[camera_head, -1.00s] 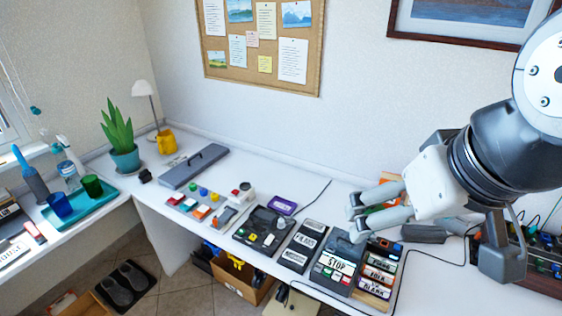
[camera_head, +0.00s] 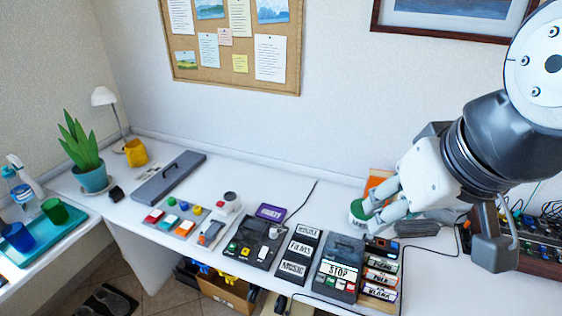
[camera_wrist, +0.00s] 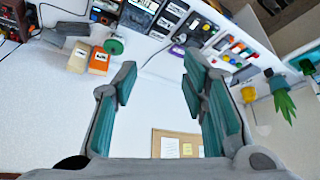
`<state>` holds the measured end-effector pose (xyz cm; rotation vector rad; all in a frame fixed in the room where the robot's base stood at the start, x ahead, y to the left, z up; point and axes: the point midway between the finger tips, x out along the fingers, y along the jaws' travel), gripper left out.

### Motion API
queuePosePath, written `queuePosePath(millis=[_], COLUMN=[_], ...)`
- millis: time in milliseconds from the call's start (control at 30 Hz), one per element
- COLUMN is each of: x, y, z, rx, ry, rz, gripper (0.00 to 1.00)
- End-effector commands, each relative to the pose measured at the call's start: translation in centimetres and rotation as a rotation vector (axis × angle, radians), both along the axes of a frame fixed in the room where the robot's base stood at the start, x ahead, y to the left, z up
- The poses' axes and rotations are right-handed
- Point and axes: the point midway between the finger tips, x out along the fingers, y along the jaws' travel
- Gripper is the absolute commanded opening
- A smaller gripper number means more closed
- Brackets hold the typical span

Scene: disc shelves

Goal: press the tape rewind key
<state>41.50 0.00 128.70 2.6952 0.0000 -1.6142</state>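A dark tape-deck-like unit (camera_head: 339,262) with a large STOP label stands near the desk's front edge in the head view. A row of small coloured keys (camera_head: 335,284) runs along its front; their markings are too small to tell which is rewind. Another dark unit (camera_head: 252,241) with a few coloured buttons stands further left. My gripper (camera_head: 378,208) is above the desk, behind and to the right of the STOP unit, touching no key. In the wrist view my gripper (camera_wrist: 160,82) has its fingers apart with nothing between them.
A green-topped round item (camera_wrist: 113,46) and an orange box (camera_wrist: 99,61) are near my gripper. Labelled cases (camera_head: 380,277) flank the STOP unit on the right, and labelled panels (camera_head: 297,255) on the left. A dark cable lies on the desk.

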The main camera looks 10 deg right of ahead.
Motion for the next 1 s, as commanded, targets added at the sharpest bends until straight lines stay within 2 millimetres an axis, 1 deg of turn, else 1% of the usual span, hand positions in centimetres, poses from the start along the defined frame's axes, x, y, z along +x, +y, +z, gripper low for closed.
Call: queuePosePath(millis=[33,67,100,133,1000], x=[0.00,0.00,0.00,0.00,0.00], y=[0.00,0.00,0.00,0.00,0.00], z=[0.00,0.00,0.00,0.00,-0.01], rx=[0.000,0.000,0.000,0.000,0.000], ry=[0.000,0.000,0.000,0.000,0.000], rz=[0.000,0.000,0.000,0.000,0.000], gripper=[0.21,0.14,0.05,0.00,0.00])
